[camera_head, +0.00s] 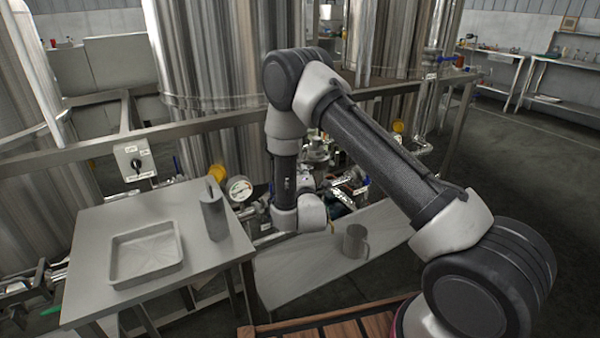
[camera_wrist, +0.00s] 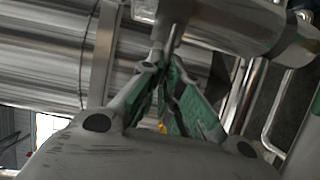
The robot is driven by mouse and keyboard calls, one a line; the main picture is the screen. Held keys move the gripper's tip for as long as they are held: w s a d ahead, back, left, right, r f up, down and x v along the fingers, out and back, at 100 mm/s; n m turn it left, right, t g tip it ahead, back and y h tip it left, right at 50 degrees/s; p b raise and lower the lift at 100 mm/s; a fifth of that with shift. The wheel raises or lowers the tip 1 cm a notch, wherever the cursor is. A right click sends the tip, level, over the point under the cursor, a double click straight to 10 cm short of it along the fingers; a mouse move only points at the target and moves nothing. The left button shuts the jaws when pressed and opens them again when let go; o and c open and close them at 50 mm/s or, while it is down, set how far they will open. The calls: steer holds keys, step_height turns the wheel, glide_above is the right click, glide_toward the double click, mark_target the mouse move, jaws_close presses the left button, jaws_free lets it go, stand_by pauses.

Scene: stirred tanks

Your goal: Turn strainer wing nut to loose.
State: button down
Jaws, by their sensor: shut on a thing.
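In the wrist view my gripper (camera_wrist: 167,64) has its two green-padded fingers close together at the tips. They are shut on a slim grey metal part (camera_wrist: 173,38), which I take to be the strainer wing nut. Its outline is mostly hidden between the fingers, so I cannot tell how far it is turned. A rounded metal body (camera_wrist: 235,22), likely the strainer, is just above the fingertips. In the head view my arm reaches down to the pipework, and the wing nut cannot be made out there.
A side table (camera_head: 88,235) at left holds a shallow tray (camera_head: 146,268) and a grey canister (camera_head: 213,212). A metal mug (camera_head: 355,242) stands on a low bench (camera_head: 300,275). A rail (camera_head: 205,124), a gauge (camera_head: 240,189) and pipes crowd the space before the tanks.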

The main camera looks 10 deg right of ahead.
steer(key=shift+n, duration=0.3)
steer(key=c, duration=1.9)
jaws_free()
steer(key=shift+a+f, duration=0.1)
steer(key=s, duration=1.2)
steer(key=shift+a, duration=0.4)
